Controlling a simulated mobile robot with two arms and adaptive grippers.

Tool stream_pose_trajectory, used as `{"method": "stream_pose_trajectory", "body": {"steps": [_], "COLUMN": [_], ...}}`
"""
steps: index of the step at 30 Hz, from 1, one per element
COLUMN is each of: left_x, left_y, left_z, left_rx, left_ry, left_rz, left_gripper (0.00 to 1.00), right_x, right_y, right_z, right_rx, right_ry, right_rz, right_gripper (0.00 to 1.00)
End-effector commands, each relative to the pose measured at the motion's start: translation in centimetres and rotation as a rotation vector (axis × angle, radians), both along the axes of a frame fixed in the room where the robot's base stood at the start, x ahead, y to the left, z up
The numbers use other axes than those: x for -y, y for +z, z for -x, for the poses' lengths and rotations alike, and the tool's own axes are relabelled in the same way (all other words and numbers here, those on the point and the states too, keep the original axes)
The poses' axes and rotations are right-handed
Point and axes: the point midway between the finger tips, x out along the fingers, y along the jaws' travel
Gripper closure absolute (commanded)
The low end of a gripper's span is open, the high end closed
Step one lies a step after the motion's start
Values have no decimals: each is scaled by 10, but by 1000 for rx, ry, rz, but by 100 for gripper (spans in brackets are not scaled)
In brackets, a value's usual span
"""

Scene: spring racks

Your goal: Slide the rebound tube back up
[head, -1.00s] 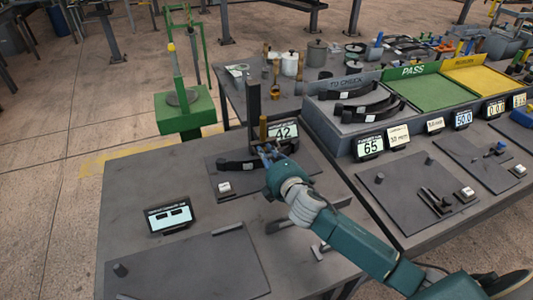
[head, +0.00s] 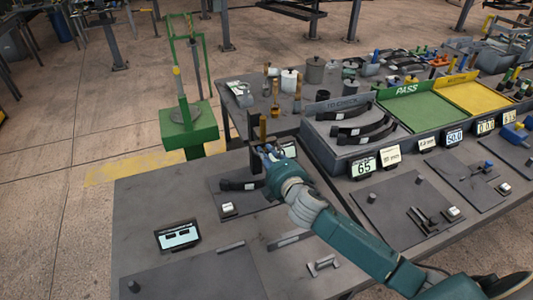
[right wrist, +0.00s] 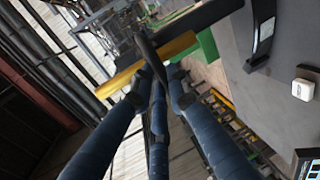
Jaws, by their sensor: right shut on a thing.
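The rebound tube, a brass-coloured tube (head: 263,128), stands upright beside a dark post (head: 254,126) at the far side of the near table. It also shows in the right wrist view as a gold tube (right wrist: 182,45) next to the dark post (right wrist: 205,14). My right gripper (head: 266,153) is at the tube's lower part, its blue fingers shut on it. In the right wrist view the fingertips (right wrist: 156,72) come together at the tube, and a dark piece lies across them. My left gripper is not in view.
A white button box (head: 228,208) sits on the dark base plate and a small display (head: 177,235) stands near left. A numbered display (head: 289,150) is partly hidden behind my gripper. The grey check rack (head: 343,148) stands to the right.

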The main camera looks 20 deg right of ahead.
Motion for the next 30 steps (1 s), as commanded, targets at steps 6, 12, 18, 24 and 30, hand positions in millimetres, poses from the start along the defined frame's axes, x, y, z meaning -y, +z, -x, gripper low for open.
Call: {"method": "stream_pose_trajectory", "body": {"steps": [6, 12, 18, 24, 30], "left_x": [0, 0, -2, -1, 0], "left_y": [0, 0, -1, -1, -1], "left_z": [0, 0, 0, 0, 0], "left_rx": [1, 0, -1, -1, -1], "left_ry": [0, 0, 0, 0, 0], "left_rz": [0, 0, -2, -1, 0], "left_gripper": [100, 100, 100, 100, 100], "right_x": [1, 1, 0, 0, 0], "right_y": [10, 6, 5, 12, 22], "right_z": [-3, -2, 7, 43, 84], "right_rx": [19, 12, 9, 7, 9], "right_ry": [0, 0, 0, 2, 2], "right_rz": [1, 1, 0, 0, 0], "right_gripper": [67, 65, 65, 65, 65]}}
